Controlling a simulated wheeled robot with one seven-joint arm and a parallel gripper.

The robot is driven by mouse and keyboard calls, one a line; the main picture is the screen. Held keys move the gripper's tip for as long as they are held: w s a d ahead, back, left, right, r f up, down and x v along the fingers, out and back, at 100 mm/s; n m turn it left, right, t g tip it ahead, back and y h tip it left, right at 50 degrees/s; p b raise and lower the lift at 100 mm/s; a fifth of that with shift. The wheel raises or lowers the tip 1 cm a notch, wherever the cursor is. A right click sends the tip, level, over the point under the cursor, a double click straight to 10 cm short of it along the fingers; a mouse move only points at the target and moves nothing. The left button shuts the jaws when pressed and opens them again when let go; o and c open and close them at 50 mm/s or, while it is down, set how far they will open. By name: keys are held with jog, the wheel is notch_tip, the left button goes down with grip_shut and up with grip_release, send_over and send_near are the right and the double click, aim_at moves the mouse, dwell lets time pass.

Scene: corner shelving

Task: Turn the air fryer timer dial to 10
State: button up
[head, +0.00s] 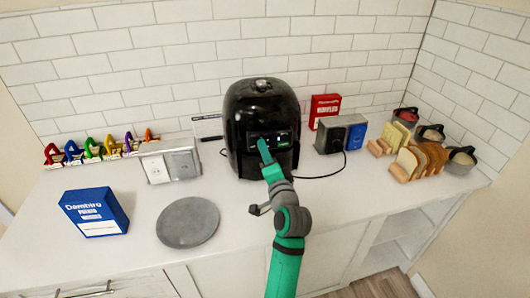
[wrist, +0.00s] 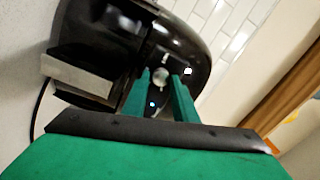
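The black air fryer (head: 262,108) stands upright on the counter against the tiled wall. Its front panel faces me, and it also fills the upper part of the wrist view (wrist: 125,30). A small round silvery timer dial (wrist: 160,77) shows on the panel in the wrist view. My green gripper (head: 264,150) is at the panel in the head view and hides part of it. In the wrist view my gripper (wrist: 162,76) has its two fingers apart, one on each side of the dial. I see a gap around the dial; contact cannot be told. The dial's number marks are not readable.
A blue box (head: 95,212) and a grey round plate (head: 188,222) lie left of my arm. A red box (head: 324,108), a grey socket block (head: 338,138) and bread racks (head: 415,160) stand to the right. A cord runs beside the fryer. The front counter is mostly clear.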

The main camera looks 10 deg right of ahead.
jog(key=shift+o, duration=1.1)
jog(key=s, duration=1)
jog(key=shift+s+d+f, duration=0.25)
jog(key=shift+s+f, duration=0.05)
jog(key=shift+s, duration=0.1)
